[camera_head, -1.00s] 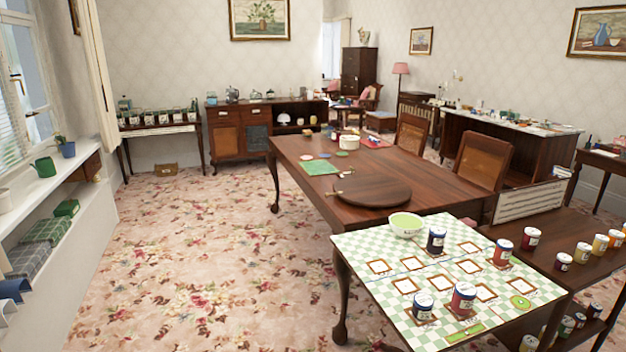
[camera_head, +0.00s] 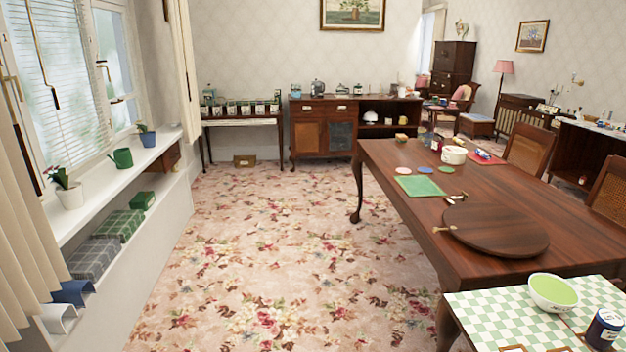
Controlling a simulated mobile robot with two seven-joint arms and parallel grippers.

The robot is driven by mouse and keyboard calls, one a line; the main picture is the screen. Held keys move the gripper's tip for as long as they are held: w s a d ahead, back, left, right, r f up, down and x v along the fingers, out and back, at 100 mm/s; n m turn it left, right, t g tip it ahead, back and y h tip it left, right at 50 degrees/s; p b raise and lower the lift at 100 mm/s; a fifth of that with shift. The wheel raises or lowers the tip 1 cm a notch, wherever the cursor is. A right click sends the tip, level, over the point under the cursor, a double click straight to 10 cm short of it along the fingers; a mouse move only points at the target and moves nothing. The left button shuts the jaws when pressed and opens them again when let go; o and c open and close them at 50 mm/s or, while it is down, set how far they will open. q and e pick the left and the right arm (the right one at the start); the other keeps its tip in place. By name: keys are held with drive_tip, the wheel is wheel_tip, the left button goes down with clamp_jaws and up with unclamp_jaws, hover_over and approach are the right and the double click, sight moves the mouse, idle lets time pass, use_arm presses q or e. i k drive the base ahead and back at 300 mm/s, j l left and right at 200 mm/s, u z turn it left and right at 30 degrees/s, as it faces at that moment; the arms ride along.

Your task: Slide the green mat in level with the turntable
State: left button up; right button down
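The green mat (camera_head: 420,186) lies flat on the dark wooden table (camera_head: 400,160), close to its left edge. The turntable (camera_head: 495,230) is a round dark wooden disc on the same table, nearer to me. The mat is beyond the turntable and to its left, with a gap between them. A small light wooden piece (camera_head: 445,229) sits at the turntable's left rim, and small items (camera_head: 457,198) lie between mat and turntable. Neither of my grippers is in view.
Coasters (camera_head: 425,170), a white pot (camera_head: 454,155) and jars stand beyond the mat. A checkered board (camera_head: 490,310) with a green-lined bowl (camera_head: 553,292) and a jar (camera_head: 605,328) is at the lower right. The flowered carpet (camera_head: 270,260) left of the table is clear, up to the white window shelf (camera_head: 120,180).

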sight(413, 186)
drive_tip(key=i+j, duration=0.1)
drive_tip(key=i, duration=0.7)
drive_tip(key=i+j, duration=0.1)
drive_tip(key=i, duration=0.75)
drive_tip(key=l+z, duration=0.05)
